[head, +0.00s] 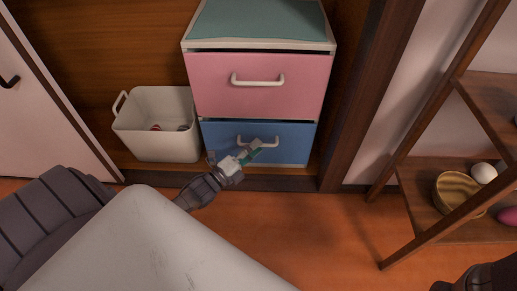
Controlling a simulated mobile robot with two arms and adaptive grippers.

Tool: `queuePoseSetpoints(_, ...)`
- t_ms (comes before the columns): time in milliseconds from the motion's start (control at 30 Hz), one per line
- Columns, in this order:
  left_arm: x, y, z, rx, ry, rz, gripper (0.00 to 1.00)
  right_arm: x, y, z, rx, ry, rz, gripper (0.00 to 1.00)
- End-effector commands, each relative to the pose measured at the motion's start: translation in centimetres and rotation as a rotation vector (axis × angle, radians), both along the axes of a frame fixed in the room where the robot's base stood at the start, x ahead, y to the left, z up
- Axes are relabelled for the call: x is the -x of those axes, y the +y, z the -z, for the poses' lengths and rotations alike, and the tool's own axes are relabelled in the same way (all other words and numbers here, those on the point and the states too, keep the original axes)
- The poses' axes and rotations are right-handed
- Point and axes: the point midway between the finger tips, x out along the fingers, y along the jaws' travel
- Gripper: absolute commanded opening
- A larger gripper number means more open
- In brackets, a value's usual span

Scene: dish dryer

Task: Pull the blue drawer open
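The blue drawer (293,145) is the lower drawer of a small white-framed cabinet (187,46). Its front sits about in line with the frame, with a thin dark gap along its top edge. A pale bar handle (273,142) crosses the middle of its front. My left gripper (251,151) is in front of the drawer, at the left part of the handle, overlapping it in the picture. Whether its fingers touch or grip the handle is too small to tell. My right arm shows only as a dark part in the bottom right corner; its gripper is out of view.
A pink drawer (260,98) with its own handle is above the blue one. A white bin (160,143) stands left of the cabinet. A dark post (352,110) and a wooden shelf (424,180) with a bowl (455,190) are at the right. The orange floor in front is clear.

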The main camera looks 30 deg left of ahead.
Motion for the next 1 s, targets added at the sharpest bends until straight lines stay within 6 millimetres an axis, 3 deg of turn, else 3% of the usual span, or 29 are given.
queuePoseSetpoints(200, -1.8, -0.4, -0.2, -0.001, -0.001, 0.0, 0.37, -0.2, 0.0, 1.1, 0.0, 0.005, 0.001, 0.4)
queuePoseSetpoints(500, -1.9, -0.5, -0.3, 0.0, 0.0, 0.0, 0.37, -0.2, 0.0, 1.0, 0.0, 0.005, 0.001, 0.4)
queuePoseSetpoints(733, -1.9, -0.5, -0.3, 0.001, 0.0, 0.0, 0.0, -0.1, 0.0, 1.0, 0.001, 0.004, 0.001, 0.4)
queuePoseSetpoints(1000, -1.9, -0.5, -0.3, 0.001, 0.001, 0.0, 0.0, -0.1, 0.0, 1.0, 0.001, 0.004, 0.0, 0.4)
